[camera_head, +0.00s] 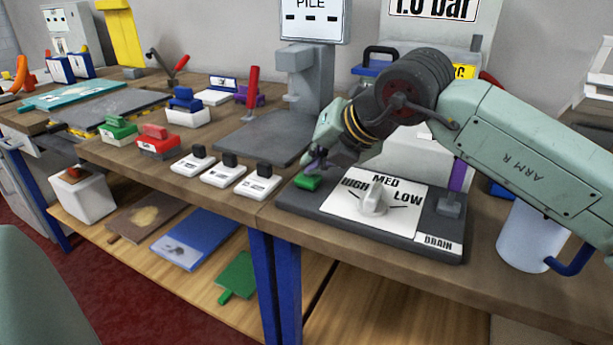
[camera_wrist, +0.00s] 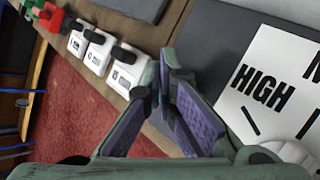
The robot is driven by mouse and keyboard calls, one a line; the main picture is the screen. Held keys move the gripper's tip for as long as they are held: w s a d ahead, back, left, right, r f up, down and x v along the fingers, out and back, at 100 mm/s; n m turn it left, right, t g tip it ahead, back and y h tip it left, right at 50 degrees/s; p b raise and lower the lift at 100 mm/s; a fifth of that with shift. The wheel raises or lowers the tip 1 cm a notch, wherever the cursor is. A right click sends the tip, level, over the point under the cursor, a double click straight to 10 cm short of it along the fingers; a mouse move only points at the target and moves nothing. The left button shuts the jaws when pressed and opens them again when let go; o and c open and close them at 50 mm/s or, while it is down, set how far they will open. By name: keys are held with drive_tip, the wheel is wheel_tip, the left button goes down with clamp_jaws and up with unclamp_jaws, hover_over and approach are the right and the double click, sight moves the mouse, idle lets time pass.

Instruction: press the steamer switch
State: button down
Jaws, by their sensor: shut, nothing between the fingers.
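The steamer panel (camera_head: 435,222) is a dark grey plate on the bench, with a white dial plate (camera_head: 345,203) marked HIGH, MED and LOW. A green rocker-like switch (camera_head: 307,183) sits at its left end in the head view. My gripper (camera_head: 317,165) is shut and empty, with its purple fingers pointing down right at or just above the green switch. I cannot tell whether they touch it. In the wrist view my fingers (camera_wrist: 172,110) cover the place where the switch would be; the dial plate (camera_wrist: 268,92) shows to their right.
A grey dial knob (camera_head: 375,199) and a grey lever block (camera_head: 450,204) by the DRAIN label share the panel. White labelled blocks with black knobs (camera_head: 223,172) stand to the left. A grey press (camera_head: 303,80) stands behind. A white mug (camera_head: 522,235) is at right.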

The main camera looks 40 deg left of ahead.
sight(313, 176)
drive_tip(key=shift+f+b, duration=0.3)
drive_tip(key=shift+r, duration=0.15)
idle(0.3)
drive_tip(key=shift+r+p, duration=0.5)
drive_tip(key=shift+r, duration=0.4)
wheel_tip(313, 176, up, 6)
drive_tip(key=p, duration=0.3)
idle(2.3)
